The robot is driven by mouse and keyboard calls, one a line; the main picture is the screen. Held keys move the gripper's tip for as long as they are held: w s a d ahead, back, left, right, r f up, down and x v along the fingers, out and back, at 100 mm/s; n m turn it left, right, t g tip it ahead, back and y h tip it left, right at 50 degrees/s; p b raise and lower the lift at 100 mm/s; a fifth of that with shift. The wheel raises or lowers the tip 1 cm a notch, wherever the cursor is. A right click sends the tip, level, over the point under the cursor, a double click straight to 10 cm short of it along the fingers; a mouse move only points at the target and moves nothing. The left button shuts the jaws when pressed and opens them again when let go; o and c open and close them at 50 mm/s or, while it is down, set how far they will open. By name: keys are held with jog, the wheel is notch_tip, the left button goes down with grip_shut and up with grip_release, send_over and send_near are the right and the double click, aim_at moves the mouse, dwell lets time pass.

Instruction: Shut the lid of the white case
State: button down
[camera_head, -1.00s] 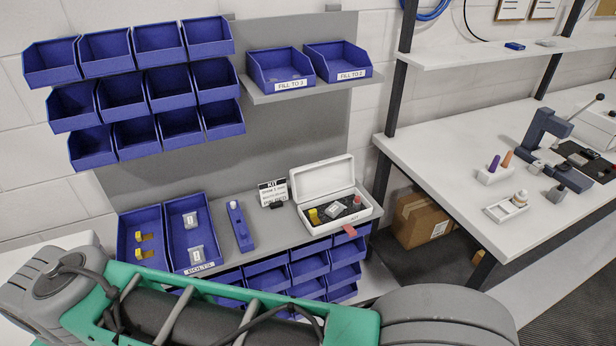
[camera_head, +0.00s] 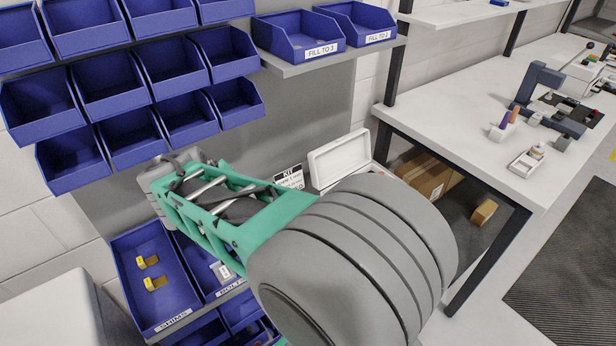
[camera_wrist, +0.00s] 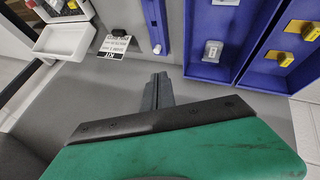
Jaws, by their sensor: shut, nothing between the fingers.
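The white case stands on the grey bench with its lid (camera_head: 340,160) raised open. In the head view my arm hides most of the case body. In the wrist view the lid (camera_wrist: 65,40) is at the upper left, with part of the case body (camera_wrist: 88,9) and some contents beyond it at the top edge. My gripper (camera_wrist: 158,78) is shut and empty, its narrow fingers together above the grey surface. It is apart from the case, to the right of the lid in the wrist view. In the head view the gripper is hidden behind my arm.
A kit card (camera_wrist: 116,45) stands beside the lid. A blue holder (camera_wrist: 157,25) and blue bins (camera_wrist: 222,66) with small parts are further right in the wrist view. Shelf bins (camera_head: 300,38) hang above. The white table (camera_head: 480,140) stands to the right.

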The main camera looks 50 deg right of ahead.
jog(key=w+d+f+n+g+h+b, duration=0.2)
jog(key=d+f+h+b, duration=0.45)
jog(key=d+f, duration=0.65)
jog(key=d+r+n+h, duration=0.1)
jog(key=d+h, duration=0.1)
jog(key=d, duration=0.6)
jog(key=d+n+g+h+b, duration=0.1)
jog(key=d+h, duration=0.2)
jog(key=d, duration=0.5)
jog(key=shift+w+d+r+n, duration=0.25)
jog(key=shift+d+r+n, duration=0.05)
jog(key=shift+r+n, duration=0.1)
jog(key=shift+s+b, duration=0.15)
jog(key=shift+b, duration=0.15)
